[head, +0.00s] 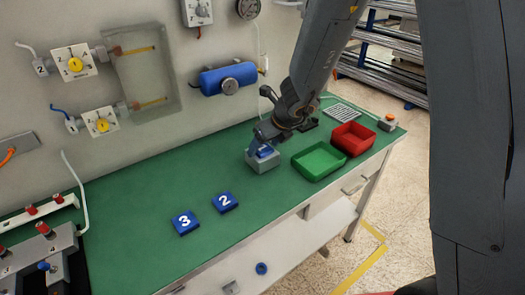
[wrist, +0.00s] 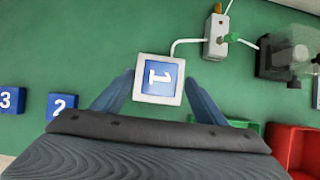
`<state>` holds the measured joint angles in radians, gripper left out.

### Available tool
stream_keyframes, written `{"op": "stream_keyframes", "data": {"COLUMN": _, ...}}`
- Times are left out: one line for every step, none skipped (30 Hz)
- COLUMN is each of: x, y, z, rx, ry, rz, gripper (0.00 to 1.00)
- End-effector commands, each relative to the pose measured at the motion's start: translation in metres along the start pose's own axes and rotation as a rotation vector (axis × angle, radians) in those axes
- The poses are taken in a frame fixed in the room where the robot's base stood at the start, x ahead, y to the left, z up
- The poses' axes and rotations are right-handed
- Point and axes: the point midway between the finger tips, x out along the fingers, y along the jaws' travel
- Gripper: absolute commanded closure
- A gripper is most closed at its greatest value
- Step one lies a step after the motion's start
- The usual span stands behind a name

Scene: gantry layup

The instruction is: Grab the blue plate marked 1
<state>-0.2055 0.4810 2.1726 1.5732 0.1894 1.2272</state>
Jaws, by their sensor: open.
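The blue plate marked 1 (wrist: 159,77) shows in the wrist view, framed by the pale top of a grey block (head: 263,165). My gripper (wrist: 159,84) is open, with one blue finger on the left side and one on the right side of the plate. In the head view my gripper (head: 265,151) is low over the grey block and mostly hides the plate. I cannot tell whether the fingers touch it. The blue plates marked 2 (head: 225,202) and 3 (head: 186,222) lie on the green bench, nearer the front left.
A green tray (head: 319,162) and a red tray (head: 353,139) stand on the bench right of my gripper. A wall with valves and a blue cylinder (head: 228,79) rises behind. A red-knobbed fixture (head: 45,232) stands at far left. The bench (head: 140,215) is clear around the plates.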

Motion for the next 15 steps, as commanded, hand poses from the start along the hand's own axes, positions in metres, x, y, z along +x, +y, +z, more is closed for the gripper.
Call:
{"op": "stream_keyframes", "data": {"x": -0.0003, "y": 0.0001, "z": 0.0000, "rx": 0.000, "ry": 0.000, "rz": 0.000, "gripper": 0.34}}
{"op": "stream_keyframes", "data": {"x": -0.0003, "y": 0.0001, "z": -0.0001, "rx": 0.000, "ry": 0.000, "rz": 0.000, "gripper": 0.36}}
{"op": "stream_keyframes", "data": {"x": -0.0003, "y": 0.0001, "z": -0.0001, "rx": 0.000, "ry": 0.000, "rz": 0.000, "gripper": 0.43}}
{"op": "stream_keyframes", "data": {"x": -0.0003, "y": 0.0001, "z": -0.0001, "rx": 0.000, "ry": 0.000, "rz": 0.000, "gripper": 0.48}}
{"op": "stream_keyframes", "data": {"x": -0.0003, "y": 0.0001, "z": -0.0001, "rx": 0.000, "ry": 0.000, "rz": 0.000, "gripper": 0.53}}
{"op": "stream_keyframes", "data": {"x": -0.0004, "y": 0.0001, "z": -0.0002, "rx": 0.000, "ry": 0.000, "rz": 0.000, "gripper": 0.60}}
{"op": "stream_keyframes", "data": {"x": -0.0004, "y": 0.0001, "z": -0.0002, "rx": 0.000, "ry": 0.000, "rz": 0.000, "gripper": 0.65}}
{"op": "stream_keyframes", "data": {"x": -0.0004, "y": 0.0001, "z": -0.0002, "rx": 0.000, "ry": 0.000, "rz": 0.000, "gripper": 0.70}}
{"op": "stream_keyframes", "data": {"x": -0.0004, "y": 0.0001, "z": -0.0002, "rx": 0.000, "ry": 0.000, "rz": 0.000, "gripper": 0.77}}
{"op": "stream_keyframes", "data": {"x": -0.0004, "y": 0.0001, "z": -0.0002, "rx": 0.000, "ry": 0.000, "rz": 0.000, "gripper": 0.79}}
{"op": "stream_keyframes", "data": {"x": -0.0004, "y": 0.0001, "z": -0.0002, "rx": 0.000, "ry": 0.000, "rz": 0.000, "gripper": 0.82}}
{"op": "stream_keyframes", "data": {"x": -0.0004, "y": 0.0001, "z": -0.0002, "rx": 0.000, "ry": 0.000, "rz": 0.000, "gripper": 0.83}}
{"op": "stream_keyframes", "data": {"x": -0.0004, "y": 0.0001, "z": -0.0002, "rx": 0.000, "ry": 0.000, "rz": 0.000, "gripper": 0.83}}
{"op": "stream_keyframes", "data": {"x": -0.0004, "y": 0.0001, "z": -0.0002, "rx": 0.000, "ry": 0.000, "rz": 0.000, "gripper": 0.83}}
{"op": "stream_keyframes", "data": {"x": -0.0004, "y": 0.0001, "z": -0.0002, "rx": 0.000, "ry": 0.000, "rz": 0.000, "gripper": 0.83}}
